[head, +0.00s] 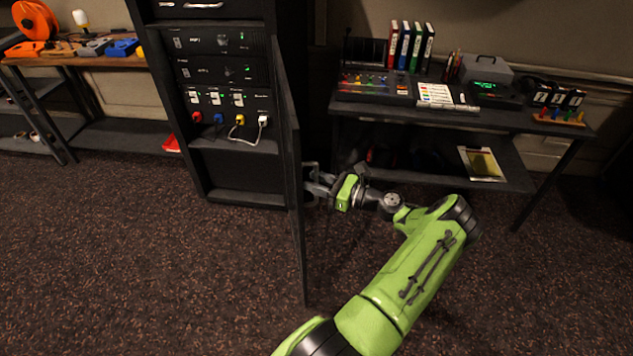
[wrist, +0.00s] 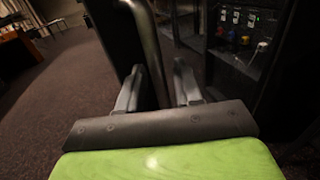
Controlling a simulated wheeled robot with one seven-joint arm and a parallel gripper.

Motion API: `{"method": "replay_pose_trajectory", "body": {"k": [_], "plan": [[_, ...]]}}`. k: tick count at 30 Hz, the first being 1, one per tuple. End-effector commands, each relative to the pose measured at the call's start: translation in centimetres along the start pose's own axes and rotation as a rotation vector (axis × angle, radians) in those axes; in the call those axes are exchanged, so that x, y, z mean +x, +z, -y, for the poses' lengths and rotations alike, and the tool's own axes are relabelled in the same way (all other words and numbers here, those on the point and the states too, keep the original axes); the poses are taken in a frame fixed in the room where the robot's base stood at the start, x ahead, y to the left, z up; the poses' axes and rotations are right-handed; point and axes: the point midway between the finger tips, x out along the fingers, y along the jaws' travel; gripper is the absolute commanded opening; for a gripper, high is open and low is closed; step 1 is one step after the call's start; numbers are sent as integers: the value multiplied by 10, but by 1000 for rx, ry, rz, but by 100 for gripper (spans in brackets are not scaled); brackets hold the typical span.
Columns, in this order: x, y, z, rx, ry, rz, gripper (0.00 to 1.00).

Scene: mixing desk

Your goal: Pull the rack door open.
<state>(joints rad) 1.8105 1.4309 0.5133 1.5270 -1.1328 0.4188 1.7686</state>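The rack (head: 233,168) is a tall black cabinet left of centre in the head view. Its door (head: 290,190) stands well open, swung out towards me and seen almost edge-on. The door's grey bar handle (head: 312,166) is on the right side of the door. My gripper (head: 318,186) is at this handle, partly hidden by the door and handle. In the wrist view, the handle (wrist: 150,42) passes between the two fingers of my gripper (wrist: 160,80). The fingers are apart, with a narrow gap seen beside the bar.
A desk (head: 500,118) with a mixer, books and a grey box stands right of the door. A workbench (head: 85,60) with tools stands at the far left. The speckled carpet (head: 150,260) in front of the rack is clear.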

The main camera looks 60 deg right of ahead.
Motion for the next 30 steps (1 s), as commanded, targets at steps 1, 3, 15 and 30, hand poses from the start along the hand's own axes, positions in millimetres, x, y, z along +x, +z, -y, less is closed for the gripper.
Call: {"method": "replay_pose_trajectory", "body": {"k": [1, 3, 15, 30], "plan": [[0, 0, 0, 0, 0, 0, 34], [0, 0, 0, -1, 0, 1, 34], [-66, 0, 2, -1, -8, 1, 34], [-158, 0, 0, -1, 0, 0, 34]]}}
